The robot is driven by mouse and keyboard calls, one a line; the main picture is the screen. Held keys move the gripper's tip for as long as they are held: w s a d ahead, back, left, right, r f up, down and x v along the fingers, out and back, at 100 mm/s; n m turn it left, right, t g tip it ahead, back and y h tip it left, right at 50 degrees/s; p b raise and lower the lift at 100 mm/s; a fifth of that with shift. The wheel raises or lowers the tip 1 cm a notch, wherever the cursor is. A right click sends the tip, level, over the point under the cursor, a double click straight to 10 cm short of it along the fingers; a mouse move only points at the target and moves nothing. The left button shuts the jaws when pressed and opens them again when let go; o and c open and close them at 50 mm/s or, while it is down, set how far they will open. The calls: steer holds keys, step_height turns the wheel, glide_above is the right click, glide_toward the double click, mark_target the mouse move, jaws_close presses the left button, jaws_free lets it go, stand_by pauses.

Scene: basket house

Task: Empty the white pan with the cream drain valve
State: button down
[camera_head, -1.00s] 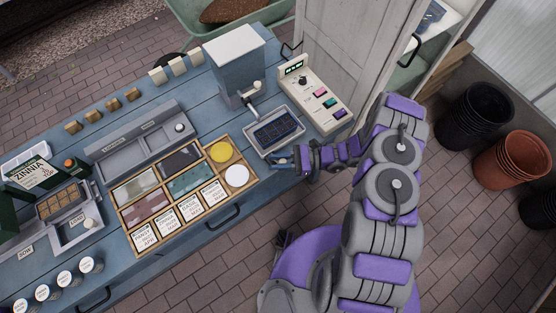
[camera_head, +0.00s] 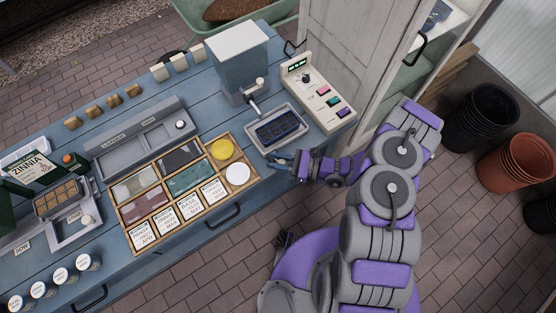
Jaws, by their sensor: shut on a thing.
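A whitish pan (camera_head: 301,131) with a raised rim sits on the blue bench, below the spout of a pale box-shaped dispenser (camera_head: 237,62). A dark gridded tray (camera_head: 278,128) lies inside it. A cream knob (camera_head: 260,83) shows on the dispenser's lever, just above the pan. My gripper (camera_head: 280,161) is low at the pan's front edge, reaching in from the right. It is shut on a small part there. The fingers hide that part, and I cannot tell whether it is the cream drain valve.
A control panel (camera_head: 320,95) with coloured buttons stands right of the pan. A wooden compartment box (camera_head: 205,168) with cards and a yellow disc lies to the left. A white cabinet door (camera_head: 340,45) stands behind. Black pots (camera_head: 480,115) and terracotta pots (camera_head: 515,160) stand on the floor at right.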

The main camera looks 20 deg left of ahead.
steer(key=c, duration=0.9)
jaws_free()
steer(key=shift+a, duration=0.15)
steer(key=d, duration=0.5)
steer(key=w+d+p, duration=0.1)
steer(key=d, duration=0.5)
steer(key=d+p, duration=0.1)
steer(key=d, duration=0.5)
steer(key=shift+w+d+f, duration=0.1)
steer(key=shift+w+d, duration=0.05)
steer(key=shift+d, duration=0.05)
